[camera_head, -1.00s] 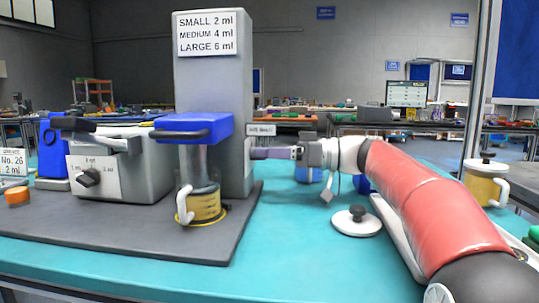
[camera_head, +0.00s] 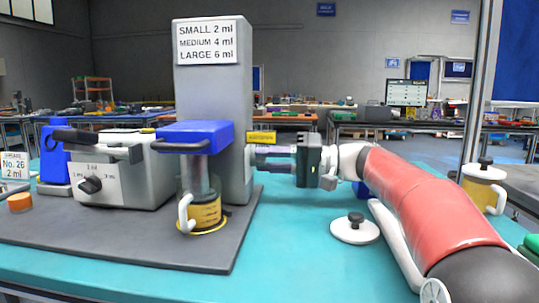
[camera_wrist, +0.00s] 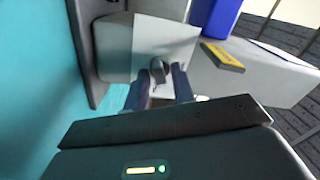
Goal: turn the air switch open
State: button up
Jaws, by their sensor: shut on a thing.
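The air switch is a small dark grey knob (camera_wrist: 158,69) on a white plate (camera_wrist: 178,42) in the wrist view. It is on the right side of the tall grey tower (camera_head: 212,95), and the head view shows it only edge-on. My gripper (camera_head: 262,157) reaches in level from the right against that side. In the wrist view its two fingers (camera_wrist: 160,82) stand on either side of the knob and are shut on it. The fingertips partly hide the knob. A yellow sign (camera_head: 261,138) sticks out just above the fingers; its text is too small to read.
A blue-topped unit with a clear cylinder and a yellow-filled mug (camera_head: 206,212) stands at the tower's front. A grey box with a dial (camera_head: 91,185) is to the left. A white lid (camera_head: 355,226) lies on the turquoise table (camera_head: 290,255); the table's front right is clear.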

jog(key=m+p, duration=0.1)
jog(key=m, duration=0.3)
jog(key=shift+d+m, duration=0.1)
jog(key=shift+m, duration=0.2)
jog(key=shift+w, duration=0.1)
dwell(0.4)
jog(key=o, duration=0.7)
jog(key=shift+c, duration=0.2)
jog(key=d, duration=0.2)
jog(key=s+d, duration=0.1)
jog(key=d, duration=0.4)
jog(key=shift+s+d+b, duration=0.3)
jog(key=shift+d+b, duration=0.05)
jog(key=shift+b, duration=0.05)
jog(key=shift+f, duration=0.1)
